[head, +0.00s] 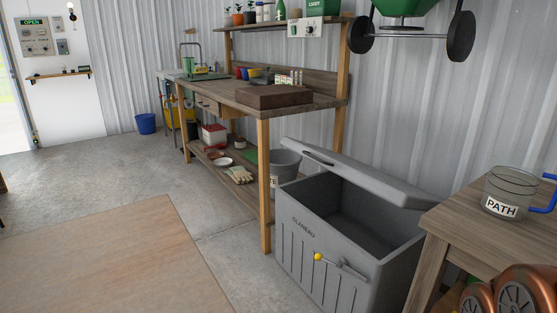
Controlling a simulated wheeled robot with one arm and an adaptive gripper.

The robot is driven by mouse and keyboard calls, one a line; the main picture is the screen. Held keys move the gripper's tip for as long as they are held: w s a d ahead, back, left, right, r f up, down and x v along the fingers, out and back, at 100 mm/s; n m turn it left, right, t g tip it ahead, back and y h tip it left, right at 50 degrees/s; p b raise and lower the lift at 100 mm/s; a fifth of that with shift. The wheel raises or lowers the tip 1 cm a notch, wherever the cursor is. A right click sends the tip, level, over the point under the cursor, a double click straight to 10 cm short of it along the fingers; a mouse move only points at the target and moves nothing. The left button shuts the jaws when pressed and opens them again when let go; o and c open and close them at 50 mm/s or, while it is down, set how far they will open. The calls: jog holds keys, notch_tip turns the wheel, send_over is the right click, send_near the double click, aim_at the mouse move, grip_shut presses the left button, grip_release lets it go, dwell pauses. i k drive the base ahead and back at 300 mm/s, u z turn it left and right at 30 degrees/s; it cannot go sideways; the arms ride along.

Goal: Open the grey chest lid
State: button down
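The grey chest (325,245) stands on the floor at the lower right, between the workbench and a wooden table. Its grey lid (350,172) is raised and tilted, and the dark hollow inside shows beneath it. A dark slot is near the lid's left end.
A wooden table (455,222) with a clear "PATH" container (508,190) stands close to the chest's right side. The workbench (235,95) is to the left and behind, with a grey bucket (285,163) beside the chest. Open concrete floor (110,175) lies to the left.

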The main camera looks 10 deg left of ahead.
aim_at(402, 194)
jog(key=u, duration=0.75)
jog(key=i, duration=0.85)
jog(key=u, duration=0.75)
